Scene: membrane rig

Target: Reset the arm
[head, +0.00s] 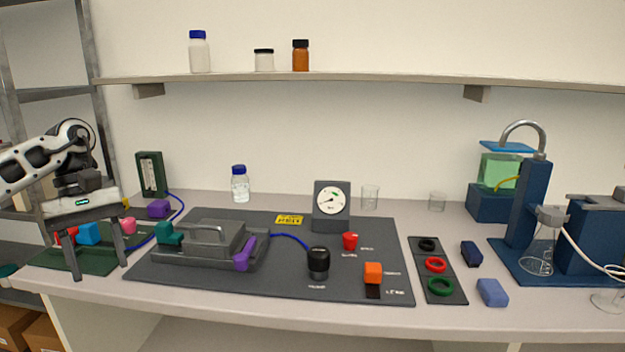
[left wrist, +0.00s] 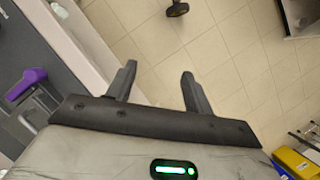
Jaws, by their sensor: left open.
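My left gripper (head: 100,262) hangs over the left end of the bench in the head view, fingers pointing down and apart, with nothing between them. In the left wrist view its two fingers (left wrist: 158,88) are spread and empty above the tiled floor. The left arm comes in from the left edge, bent at a raised joint. My right gripper is not in either view.
A dark mat (head: 205,278) carries a grey clamp device (head: 205,241), gauge (head: 332,206), black knob (head: 318,262) and orange block (head: 373,272). A green mat (head: 60,262) with coloured blocks lies by my left gripper. Rings sit on a strip (head: 454,297); glassware stands right.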

